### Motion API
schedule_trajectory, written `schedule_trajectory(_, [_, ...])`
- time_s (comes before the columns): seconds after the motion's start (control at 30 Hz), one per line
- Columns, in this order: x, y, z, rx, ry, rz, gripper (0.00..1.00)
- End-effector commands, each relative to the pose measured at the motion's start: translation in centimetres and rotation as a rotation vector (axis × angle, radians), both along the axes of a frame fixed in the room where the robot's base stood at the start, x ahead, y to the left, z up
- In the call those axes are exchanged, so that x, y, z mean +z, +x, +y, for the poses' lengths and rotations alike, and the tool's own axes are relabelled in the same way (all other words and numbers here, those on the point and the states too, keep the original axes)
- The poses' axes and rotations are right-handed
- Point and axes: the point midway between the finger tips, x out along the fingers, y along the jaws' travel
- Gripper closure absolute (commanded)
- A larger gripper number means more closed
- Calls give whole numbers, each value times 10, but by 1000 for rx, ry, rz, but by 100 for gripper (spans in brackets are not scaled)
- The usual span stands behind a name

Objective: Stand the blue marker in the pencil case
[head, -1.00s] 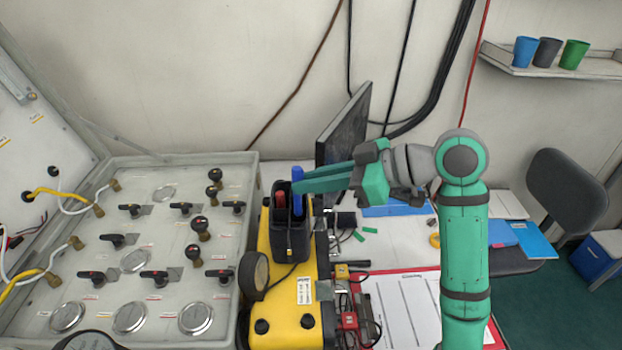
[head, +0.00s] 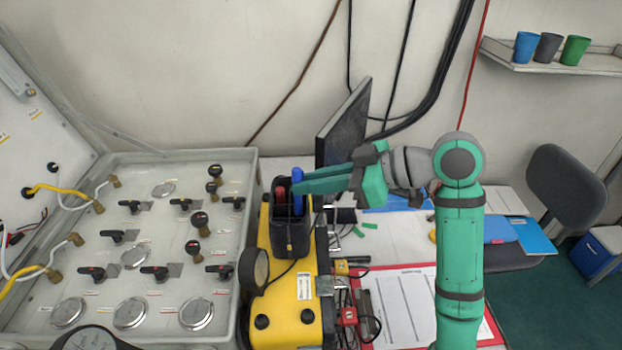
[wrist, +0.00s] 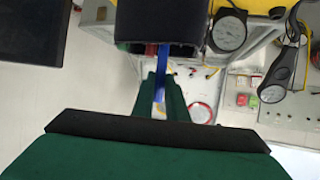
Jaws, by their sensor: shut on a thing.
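The blue marker (head: 298,184) is upright in the head view, with its lower part hidden inside the black pencil case (head: 291,240). My gripper (head: 298,187) is shut on the marker's upper part, reaching in from the right. In the wrist view the blue marker (wrist: 162,72) shows between my green fingers (wrist: 162,95), beside the dark case (wrist: 160,22). A red marker (head: 280,192) also stands in the case, to the left of the blue one. Whether the blue marker touches the case bottom is hidden.
The case stands on a yellow box (head: 285,300) beside the valve panel (head: 150,240). A monitor (head: 343,122) stands just behind my gripper. A red clipboard with paper (head: 405,305) lies to the right. A wall shelf (head: 550,64) holds three cups.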

Motion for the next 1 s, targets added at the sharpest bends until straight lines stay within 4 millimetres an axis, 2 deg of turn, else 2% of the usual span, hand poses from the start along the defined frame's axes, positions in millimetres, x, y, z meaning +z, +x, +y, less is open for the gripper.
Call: schedule_trajectory(1.0, [-9, 0, 0, -1, 0, 0, 100])
